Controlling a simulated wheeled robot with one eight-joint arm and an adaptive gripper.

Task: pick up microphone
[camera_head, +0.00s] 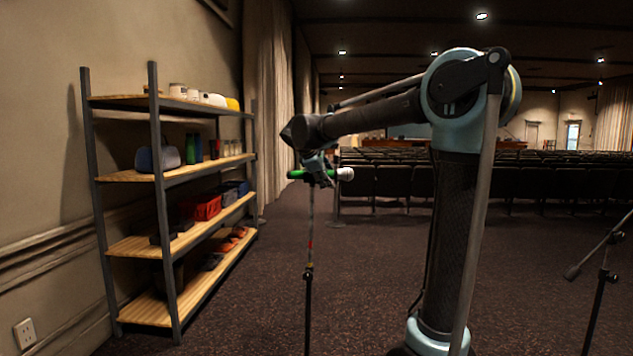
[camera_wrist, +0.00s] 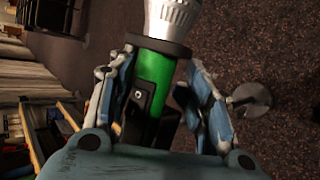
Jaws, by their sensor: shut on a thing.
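The microphone has a green body and a silver-white head. In the head view the microphone (camera_head: 345,174) lies about level, its head to the right, above the top of a thin stand. My gripper (camera_head: 319,172) is over the green body there. In the wrist view the microphone's green body (camera_wrist: 154,80) runs between the two fingers of my gripper (camera_wrist: 158,100), and its silver head points to the top of the picture. The fingers are shut around the body. Its lower end is hidden by the gripper. I cannot tell whether it touches the stand.
The microphone stand (camera_head: 309,285) rises from the carpet under the gripper. A shelf rack (camera_head: 160,190) with several items stands at the left wall. Rows of seats (camera_head: 480,180) fill the back. Another stand (camera_head: 600,280) is at the right edge. Carpet between is clear.

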